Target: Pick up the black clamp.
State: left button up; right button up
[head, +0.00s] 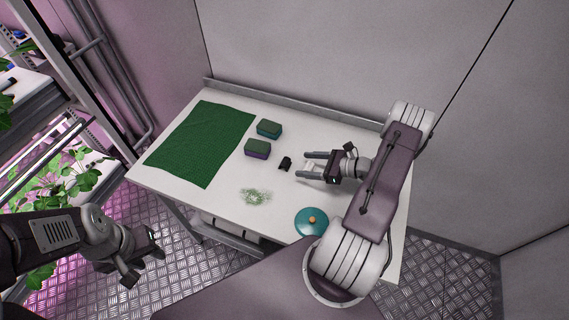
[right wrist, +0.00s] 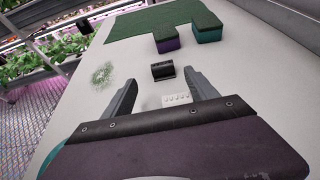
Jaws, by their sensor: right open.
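The black clamp (head: 286,163) lies on the white table, small and dark, left of my right gripper. My right gripper (head: 306,167) is open and low over the table, its fingers pointing at the clamp. In the right wrist view the clamp (right wrist: 162,71) sits just beyond the fingertips of the gripper (right wrist: 161,82), roughly centred between them and apart from both. A small white toothed piece (right wrist: 176,100) lies between the fingers. My left gripper (head: 143,262) is at the lower left, off the table over the floor; its jaw opening is not clear.
Two sponges, one purple-based (head: 257,149) and one teal-based (head: 269,128), sit behind the clamp beside a green mat (head: 203,142). A green-white tangle (head: 256,196) and a teal lid (head: 311,222) lie toward the front. A raised ledge (head: 290,103) runs along the table's back.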

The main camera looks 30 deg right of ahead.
aim_at(287, 162)
jog(key=x, duration=0.2)
jog(key=shift+w+a+f, duration=0.1)
jog(key=shift+w, duration=0.15)
jog(key=shift+w+a+p, duration=0.2)
jog(key=shift+w+p, duration=0.05)
jog(key=shift+p, duration=0.1)
jog(key=p+x, duration=0.1)
jog(key=x, duration=0.3)
jog(key=shift+w, duration=0.1)
jog(key=shift+w+f, duration=0.15)
jog(key=shift+w, duration=0.05)
jog(key=shift+s, duration=0.1)
jog(key=c, duration=1.4)
